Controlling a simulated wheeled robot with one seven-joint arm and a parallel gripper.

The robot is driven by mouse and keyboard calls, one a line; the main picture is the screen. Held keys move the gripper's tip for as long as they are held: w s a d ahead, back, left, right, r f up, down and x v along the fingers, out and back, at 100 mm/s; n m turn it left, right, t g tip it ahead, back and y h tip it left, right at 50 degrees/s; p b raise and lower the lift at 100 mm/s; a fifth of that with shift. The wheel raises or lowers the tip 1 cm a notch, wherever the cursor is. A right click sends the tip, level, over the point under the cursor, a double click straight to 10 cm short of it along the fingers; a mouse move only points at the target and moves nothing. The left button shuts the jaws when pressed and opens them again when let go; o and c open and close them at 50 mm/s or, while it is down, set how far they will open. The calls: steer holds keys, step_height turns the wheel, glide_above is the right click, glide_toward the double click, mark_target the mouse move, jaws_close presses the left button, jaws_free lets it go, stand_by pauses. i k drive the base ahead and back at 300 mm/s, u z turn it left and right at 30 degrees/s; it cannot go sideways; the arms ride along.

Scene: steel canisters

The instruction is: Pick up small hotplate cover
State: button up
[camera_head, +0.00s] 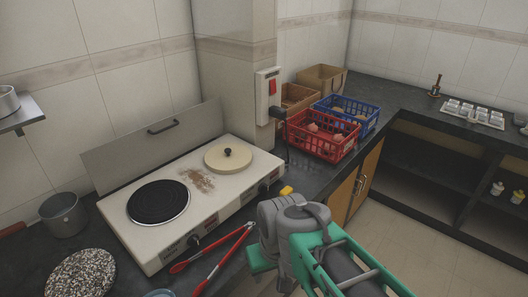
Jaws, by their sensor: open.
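The small hotplate cover (218,161) is a round cream lid with a black knob. It lies flat over the right plate of the white double hotplate (204,205). The left plate (158,202) is black and bare. My gripper (268,222) is at the end of my grey and teal arm, in front of the hotplate's right front edge, apart from the cover and to its lower right. It is open and holds nothing that I can see; its fingers are mostly hidden behind the wrist.
Red tongs (216,249) lie before the hotplate. A metal pot (64,215) and a speckled round item (81,275) stand left. Red (321,136) and blue (346,113) crates are at the back right. A small yellow item (286,190) shows beside my wrist. A hinged lid panel (150,150) stands behind.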

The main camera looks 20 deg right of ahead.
mark_target(228, 157)
steer(key=u, duration=2.75)
steer(key=k, duration=1.15)
steer(key=z, duration=1.3)
steer(key=i, duration=1)
steer(key=u, duration=0.1)
